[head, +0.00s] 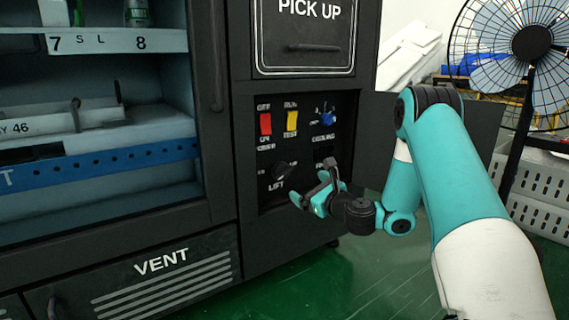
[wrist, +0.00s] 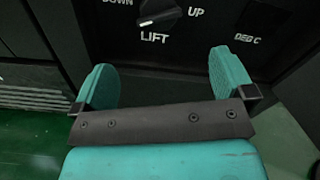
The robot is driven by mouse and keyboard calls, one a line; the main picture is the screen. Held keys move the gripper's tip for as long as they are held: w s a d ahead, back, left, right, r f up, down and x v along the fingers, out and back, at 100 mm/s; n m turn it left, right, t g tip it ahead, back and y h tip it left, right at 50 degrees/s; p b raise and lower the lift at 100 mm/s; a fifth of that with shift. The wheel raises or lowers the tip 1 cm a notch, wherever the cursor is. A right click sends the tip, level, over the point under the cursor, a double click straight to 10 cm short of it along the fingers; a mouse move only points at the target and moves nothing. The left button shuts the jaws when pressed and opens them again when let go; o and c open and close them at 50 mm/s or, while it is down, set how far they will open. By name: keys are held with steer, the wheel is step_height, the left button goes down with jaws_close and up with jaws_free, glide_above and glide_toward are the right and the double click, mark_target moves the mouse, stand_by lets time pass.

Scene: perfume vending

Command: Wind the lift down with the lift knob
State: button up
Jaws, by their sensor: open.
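The black lift knob (head: 283,169) sits low on the vending machine's recessed control panel, above the word LIFT. In the wrist view the lift knob (wrist: 160,12) is at the top edge, between the words DOWN and UP, and is partly cut off. Its white mark points toward the lower left, on the DOWN side. My gripper (head: 313,190) is in front of the panel, to the right of and a little below the knob. In the wrist view my gripper (wrist: 165,80) has its two teal fingers wide apart with nothing between them. The fingers are apart from the knob.
The panel also holds a red switch (head: 265,124), a yellow switch (head: 292,121) and a blue cooling knob (head: 326,117). An open dark door (head: 385,135) stands to the right, behind my arm. A pick-up hatch (head: 305,40) is above. Green floor lies below.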

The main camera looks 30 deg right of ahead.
mark_target(286, 174)
steer(key=w+p, duration=0.4)
steer(key=p, duration=0.1)
steer(key=w+p, duration=0.4)
steer(key=p, duration=0.1)
steer(key=w+p, duration=0.3)
steer(key=p, duration=0.2)
steer(key=shift+w+a+f+p, duration=0.15)
steer(key=shift+w+a+p, duration=0.1)
steer(key=shift+w+p, duration=0.15)
steer(key=shift+w, duration=0.45)
steer(key=c, duration=0.9)
